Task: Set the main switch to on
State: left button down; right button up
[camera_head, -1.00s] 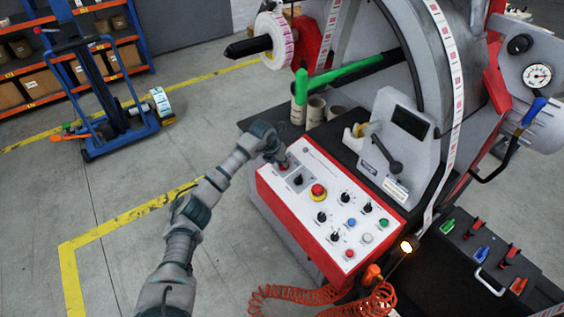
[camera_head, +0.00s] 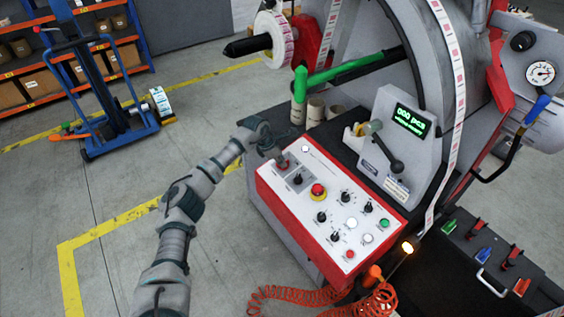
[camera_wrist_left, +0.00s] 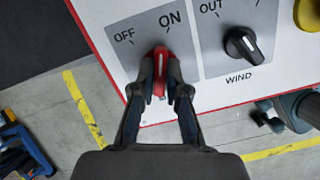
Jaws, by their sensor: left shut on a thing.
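The red main switch (camera_wrist_left: 161,60) sits on the panel in the left wrist view, with OFF at its upper left and ON just above it. Its white line points up, towards the ON side. My left gripper (camera_wrist_left: 160,88) is shut on this switch, with one finger on each side. In the head view my left gripper (camera_head: 274,153) is at the panel's upper left corner and the switch (camera_head: 281,163) shows just below it. The counter display (camera_head: 409,120) is lit with green text. My right gripper is in neither view now.
The white control panel (camera_head: 338,207) has a red rim. The black WIND knob (camera_wrist_left: 241,44) is right of the switch. A red emergency stop (camera_head: 318,191) and several knobs and buttons lie further along. A lamp (camera_head: 305,149) glows white near the corner.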

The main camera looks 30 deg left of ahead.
pick_arm(q)
jog(key=shift+a+m, duration=0.1)
jog(key=shift+m, duration=1)
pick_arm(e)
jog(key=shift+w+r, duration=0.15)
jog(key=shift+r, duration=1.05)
pick_arm(q)
jog(key=shift+r, duration=0.1)
jog(key=c, duration=1.2)
grip_release()
jog(key=shift+a, duration=0.1)
jog(key=v, duration=1.1)
jog(key=shift+a+r, duration=0.3)
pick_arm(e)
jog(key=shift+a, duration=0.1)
